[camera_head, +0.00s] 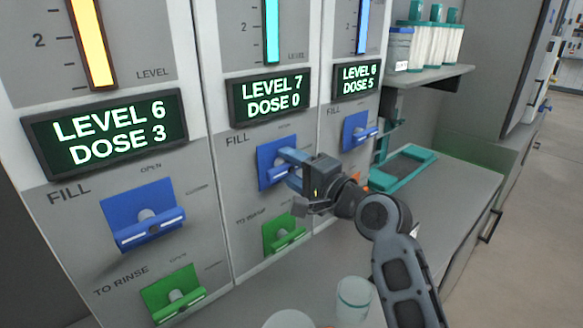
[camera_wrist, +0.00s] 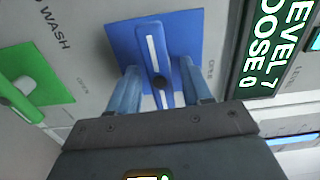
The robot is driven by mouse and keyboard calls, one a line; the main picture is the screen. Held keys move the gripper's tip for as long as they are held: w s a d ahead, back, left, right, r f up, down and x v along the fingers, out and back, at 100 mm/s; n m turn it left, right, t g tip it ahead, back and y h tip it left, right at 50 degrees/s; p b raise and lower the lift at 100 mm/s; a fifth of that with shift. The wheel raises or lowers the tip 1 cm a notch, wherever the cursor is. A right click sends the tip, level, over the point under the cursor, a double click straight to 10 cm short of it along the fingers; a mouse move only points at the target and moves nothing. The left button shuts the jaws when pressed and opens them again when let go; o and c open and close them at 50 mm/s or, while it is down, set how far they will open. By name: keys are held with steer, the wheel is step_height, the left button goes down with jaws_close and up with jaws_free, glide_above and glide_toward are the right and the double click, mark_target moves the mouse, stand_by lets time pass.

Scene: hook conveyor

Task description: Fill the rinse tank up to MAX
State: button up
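My gripper (camera_head: 288,163) is at the blue FILL valve (camera_head: 270,172) of the middle panel. In the wrist view its two pale blue fingers (camera_wrist: 161,85) stand on either side of the blue valve's lever (camera_wrist: 153,55), with gaps, so it looks open. The middle display (camera_head: 268,97) reads LEVEL 7, DOSE 0, under a teal gauge bar (camera_head: 272,30). The left panel has a display (camera_head: 105,132) reading LEVEL 6, DOSE 3, a blue FILL valve (camera_head: 145,218) and a green TO RINSE valve (camera_head: 173,292). No MAX mark is visible.
A green valve (camera_wrist: 30,80) labelled WASH sits beside the gripped area. A clear container (camera_head: 353,298) stands below my arm. A counter with a teal tray (camera_head: 400,168) lies right.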

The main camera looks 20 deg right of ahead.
steer(key=b+v, duration=0.1)
steer(key=v, duration=0.6)
steer(key=shift+s, duration=0.35)
stand_by(1.0)
steer(key=shift+b+x, duration=0.75)
steer(key=shift+x, duration=3.35)
steer(key=shift+s+a, duration=0.1)
steer(key=shift+a, duration=0.05)
steer(key=shift+c, duration=0.5)
jaws_close()
